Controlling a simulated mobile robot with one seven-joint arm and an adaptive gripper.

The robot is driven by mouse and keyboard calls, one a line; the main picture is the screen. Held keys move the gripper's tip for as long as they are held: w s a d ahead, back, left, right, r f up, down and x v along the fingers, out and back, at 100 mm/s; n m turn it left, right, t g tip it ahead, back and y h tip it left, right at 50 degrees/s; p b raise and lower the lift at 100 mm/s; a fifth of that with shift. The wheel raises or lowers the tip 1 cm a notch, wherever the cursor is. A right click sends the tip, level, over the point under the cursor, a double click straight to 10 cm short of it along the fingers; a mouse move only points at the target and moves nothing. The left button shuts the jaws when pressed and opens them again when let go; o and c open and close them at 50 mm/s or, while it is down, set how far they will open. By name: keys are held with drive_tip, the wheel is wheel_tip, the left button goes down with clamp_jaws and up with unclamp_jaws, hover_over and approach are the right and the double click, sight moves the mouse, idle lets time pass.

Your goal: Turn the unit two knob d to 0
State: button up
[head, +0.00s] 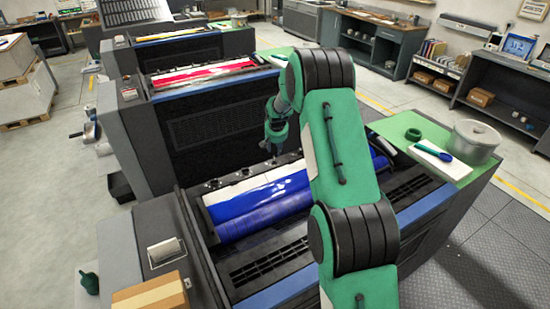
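The nearest ink unit has a blue ink roller (262,208) and a row of small dark knobs (213,184) along its far edge. Letters and dial marks on the knobs are too small to read, so I cannot tell which one is knob d. My gripper (275,156) points down at the right part of this row, just over or at a knob. The fingertips are tiny and dark here. I cannot tell whether they touch a knob or are open or shut. My green arm hides the right part of the roller and any knobs behind it.
Units with red ink (203,73) and yellow ink (170,35) stand behind. A green top (404,122) at right holds a metal pot (475,142), a green ring (413,134) and a blue-handled tool (434,152). A cardboard box (150,297) sits front left.

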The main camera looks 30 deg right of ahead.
sight(274, 160)
drive_tip(key=shift+x, duration=4.55)
drive_tip(key=shift+c, duration=0.3)
drive_tip(key=shift+s+r, duration=0.1)
drive_tip(key=c, duration=0.8)
clamp_jaws()
